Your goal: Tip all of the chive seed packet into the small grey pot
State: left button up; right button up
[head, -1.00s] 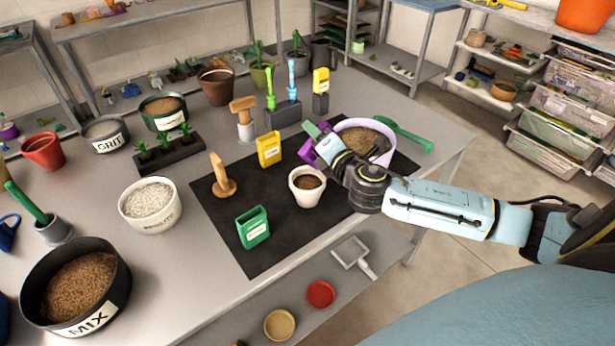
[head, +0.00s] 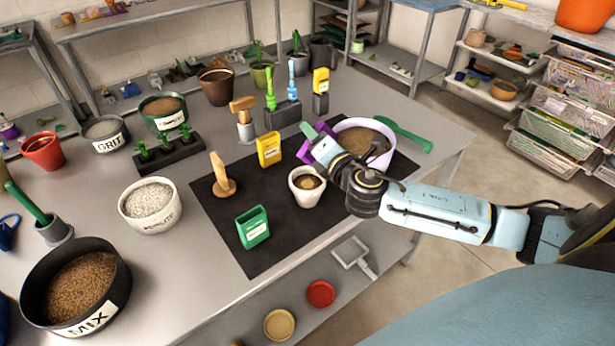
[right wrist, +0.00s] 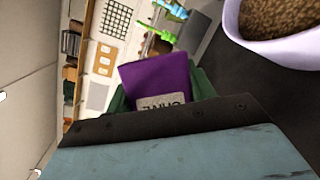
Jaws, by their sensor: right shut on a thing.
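The purple chive seed packet (right wrist: 158,74) is held in my right gripper (head: 313,142), its label partly showing in the right wrist view. In the head view the packet is tilted, mostly covered by the gripper, just above and behind the small pale pot (head: 306,196). This pot looks off-white to light grey. Dark soil fills it, with a lighter tan patch in the middle. Packet and pot look apart. Whether seed is still in the packet is hidden. My left gripper is out of view.
A yellow packet (head: 269,149), a green packet (head: 253,228) and a wooden dibber (head: 222,176) stand on the dark mat (head: 290,238). The mat's front is clear.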

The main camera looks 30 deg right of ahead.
jog(key=shift+s+a+r+n, duration=0.1)
jog(key=shift+a+n, duration=0.15)
jog(key=shift+n, duration=0.15)
dwell(0.5)
